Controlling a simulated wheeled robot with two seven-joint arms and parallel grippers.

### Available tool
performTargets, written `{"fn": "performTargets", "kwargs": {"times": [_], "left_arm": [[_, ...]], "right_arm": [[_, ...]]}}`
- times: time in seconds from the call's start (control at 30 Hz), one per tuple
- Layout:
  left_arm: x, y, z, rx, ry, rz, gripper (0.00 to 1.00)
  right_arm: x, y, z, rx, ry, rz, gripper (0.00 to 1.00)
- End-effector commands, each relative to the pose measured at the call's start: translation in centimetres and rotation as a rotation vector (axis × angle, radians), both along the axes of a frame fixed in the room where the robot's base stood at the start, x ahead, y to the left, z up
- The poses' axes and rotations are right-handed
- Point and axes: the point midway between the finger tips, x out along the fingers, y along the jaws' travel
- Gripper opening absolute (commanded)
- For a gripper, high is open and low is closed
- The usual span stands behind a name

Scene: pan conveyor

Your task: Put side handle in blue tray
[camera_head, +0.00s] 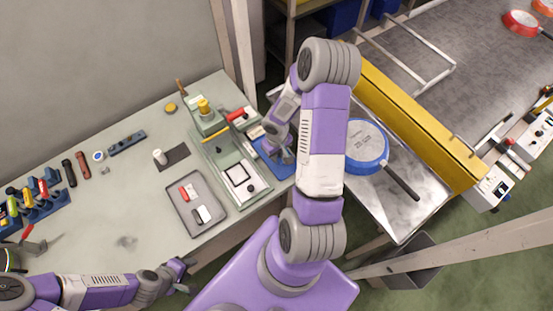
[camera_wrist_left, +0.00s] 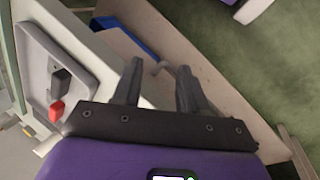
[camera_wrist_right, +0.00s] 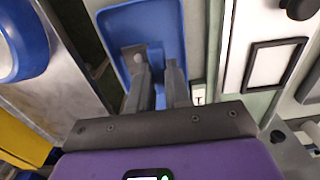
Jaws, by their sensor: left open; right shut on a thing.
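The blue tray (camera_head: 284,172) lies at the right edge of the workbench, partly hidden by my right arm; it fills the upper middle of the right wrist view (camera_wrist_right: 172,20). My right gripper (camera_wrist_right: 158,68) is over the blue tray, its fingers close together. A small grey piece (camera_wrist_right: 133,54) shows at its fingertips, apparently part of the side handle; the rest is hidden. I cannot tell whether it touches the tray floor. My left gripper (camera_wrist_left: 158,72) is open and empty, low at the bench's front side, also in the head view (camera_head: 187,272).
A blue-rimmed pan (camera_head: 366,147) with a dark long handle lies on the metal table right of my right arm. A grey tray (camera_head: 180,205) with red and dark pieces and a green fixture (camera_head: 222,150) stand on the bench. A yellow rail (camera_head: 420,125) borders the conveyor.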

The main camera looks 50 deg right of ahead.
Motion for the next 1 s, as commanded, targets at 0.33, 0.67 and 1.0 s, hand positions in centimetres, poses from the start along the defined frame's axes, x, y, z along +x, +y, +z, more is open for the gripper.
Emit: {"fn": "performTargets", "kwargs": {"times": [0.33,0.67,1.0], "left_arm": [[0.0,0.0,-1.0,0.000,0.000,0.000,0.43],[0.0,0.0,-1.4,0.000,0.000,0.000,0.43],[0.0,0.0,-1.3,0.000,0.000,0.000,0.43]], "right_arm": [[0.0,0.1,-3.3,0.001,0.001,0.000,0.00],[0.0,0.1,-3.6,0.001,0.002,0.001,0.21],[0.0,0.1,-3.4,0.001,0.002,0.001,0.28]]}}
